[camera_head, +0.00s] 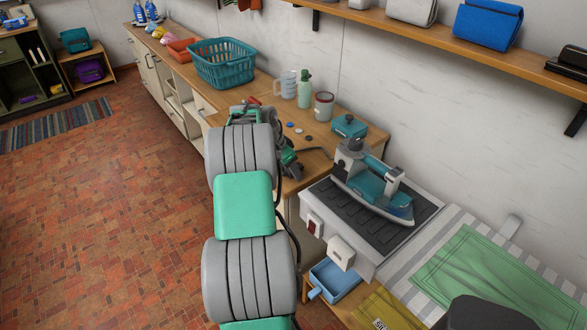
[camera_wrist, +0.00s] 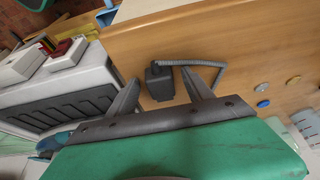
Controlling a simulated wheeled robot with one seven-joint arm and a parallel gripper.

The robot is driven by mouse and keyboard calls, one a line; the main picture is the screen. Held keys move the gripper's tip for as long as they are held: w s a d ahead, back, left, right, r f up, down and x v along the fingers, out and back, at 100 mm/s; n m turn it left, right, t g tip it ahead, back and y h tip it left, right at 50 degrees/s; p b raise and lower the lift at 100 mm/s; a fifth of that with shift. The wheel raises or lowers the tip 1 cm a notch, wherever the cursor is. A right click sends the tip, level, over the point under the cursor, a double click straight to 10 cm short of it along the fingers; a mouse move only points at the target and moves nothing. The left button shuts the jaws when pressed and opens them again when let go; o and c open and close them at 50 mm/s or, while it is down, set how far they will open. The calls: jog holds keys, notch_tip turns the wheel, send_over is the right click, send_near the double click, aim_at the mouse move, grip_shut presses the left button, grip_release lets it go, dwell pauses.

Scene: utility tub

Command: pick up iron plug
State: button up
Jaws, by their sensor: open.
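The iron plug (camera_wrist: 160,84) is a dark block with a coiled grey cord (camera_wrist: 208,68), lying on the wooden counter in the wrist view. My gripper (camera_wrist: 160,77) is open, its two fingers apart on either side of the plug in that picture. I cannot tell whether the fingers are down at the plug's height. In the head view my gripper (camera_head: 291,168) is low at the counter's edge, and the plug is hidden or too small to make out. The teal iron (camera_head: 372,186) rests on a dark ribbed pad to the right.
The ironing board (camera_head: 455,235) carries a green cloth, right of the counter. A teal lidded box (camera_head: 348,127), a mug (camera_head: 323,106), a green bottle (camera_head: 304,90) and a teal basket (camera_head: 224,65) stand behind my gripper. Small round discs (camera_wrist: 263,103) lie beside the cord.

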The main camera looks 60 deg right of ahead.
jog(key=shift+c, duration=0.3)
grip_shut()
dwell(0.3)
